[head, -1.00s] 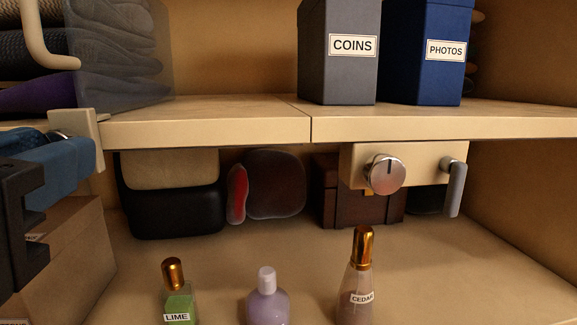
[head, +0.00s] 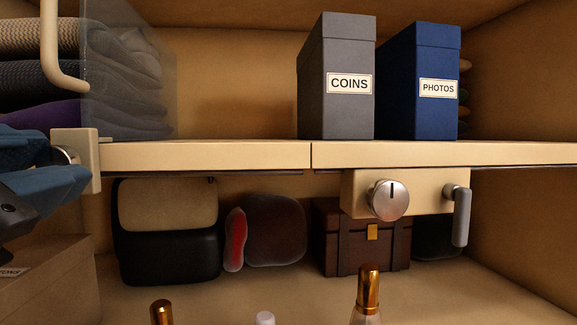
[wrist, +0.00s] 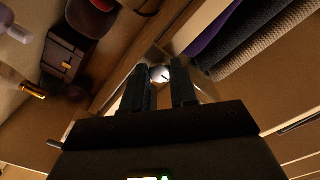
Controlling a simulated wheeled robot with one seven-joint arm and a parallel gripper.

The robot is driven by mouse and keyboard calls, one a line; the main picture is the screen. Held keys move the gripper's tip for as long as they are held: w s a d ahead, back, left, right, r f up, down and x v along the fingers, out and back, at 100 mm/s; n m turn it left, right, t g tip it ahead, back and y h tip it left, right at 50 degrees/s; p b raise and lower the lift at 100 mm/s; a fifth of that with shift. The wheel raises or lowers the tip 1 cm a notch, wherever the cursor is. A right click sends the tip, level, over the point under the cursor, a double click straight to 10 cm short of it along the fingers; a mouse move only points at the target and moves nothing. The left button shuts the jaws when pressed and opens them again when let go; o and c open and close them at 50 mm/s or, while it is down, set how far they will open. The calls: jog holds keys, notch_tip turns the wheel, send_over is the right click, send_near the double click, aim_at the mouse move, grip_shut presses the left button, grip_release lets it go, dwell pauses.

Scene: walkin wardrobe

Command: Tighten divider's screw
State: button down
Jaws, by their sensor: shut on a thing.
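The divider (head: 125,85) is a clear panel at the left of the shelf, beside folded clothes. Its beige clamp (head: 88,160) grips the shelf's front edge. The divider's screw (head: 66,155) is a round silver knob on the clamp's left side, partly hidden by my gripper. It also shows in the wrist view (wrist: 160,74), with a dark line on its face. My gripper (wrist: 160,85) is shut on the screw, with one dark finger on each side. In the head view, my gripper (head: 75,178) comes in from the left edge.
A grey COINS box (head: 345,110) and a blue PHOTOS box (head: 425,105) stand on the shelf (head: 220,155). A second silver knob (head: 388,200) and a grey lever (head: 460,215) sit on a beige block under it. Bottles (head: 369,290) stand in front below.

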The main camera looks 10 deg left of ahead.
jog(key=c, duration=0.9)
grip_release()
jog(key=shift+v, duration=3.9)
